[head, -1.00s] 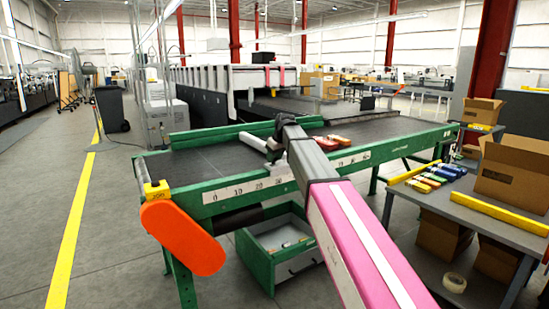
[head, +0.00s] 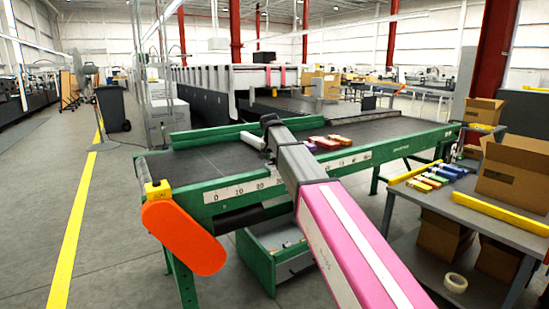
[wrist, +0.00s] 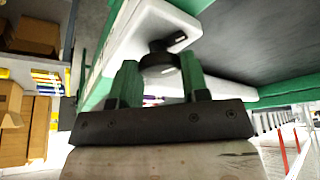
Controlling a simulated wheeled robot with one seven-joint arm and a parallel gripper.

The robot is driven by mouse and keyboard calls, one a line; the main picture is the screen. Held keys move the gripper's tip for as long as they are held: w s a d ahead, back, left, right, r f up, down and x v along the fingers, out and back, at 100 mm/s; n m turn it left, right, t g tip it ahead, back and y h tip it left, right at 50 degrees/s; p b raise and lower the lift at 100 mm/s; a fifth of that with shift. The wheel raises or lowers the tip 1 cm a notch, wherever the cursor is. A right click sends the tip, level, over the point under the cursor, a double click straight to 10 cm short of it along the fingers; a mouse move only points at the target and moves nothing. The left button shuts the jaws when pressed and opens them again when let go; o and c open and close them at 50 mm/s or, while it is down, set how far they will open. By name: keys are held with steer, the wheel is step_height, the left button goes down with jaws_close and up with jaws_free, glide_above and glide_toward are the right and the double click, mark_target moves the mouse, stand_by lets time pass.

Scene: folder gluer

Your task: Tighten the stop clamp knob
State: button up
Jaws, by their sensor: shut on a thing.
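The stop clamp's black knob (wrist: 158,64) sits on a white stop piece (wrist: 135,32) in the wrist view. My gripper (wrist: 161,76) has its two green fingers on either side of this knob and is shut on it. In the head view, the white stop (head: 252,140) lies on the dark belt of the green-framed conveyor (head: 205,211), just left of my arm's end. My arm hides the knob and most of my gripper there.
A numbered scale (head: 240,190) runs along the conveyor's front rail. Several folded cartons (head: 335,141) lie on the belt to the right. An orange guard (head: 183,237) covers the near left end. A grey table (head: 470,195) with boxes stands at right.

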steer(key=m+h, duration=0.1)
steer(key=m, duration=0.2)
steer(key=m+g, duration=0.1)
steer(key=m, duration=0.1)
steer(key=shift+w+a+m+h, duration=0.15)
steer(key=shift+a+m+h, duration=0.05)
steer(key=shift+m+h, duration=0.2)
steer(key=m+g+h, duration=0.1)
steer(key=m, duration=0.3)
steer(key=shift+m, duration=0.4)
steer(key=shift+g, duration=0.3)
steer(key=o, duration=0.9)
steer(key=shift+r, duration=0.1)
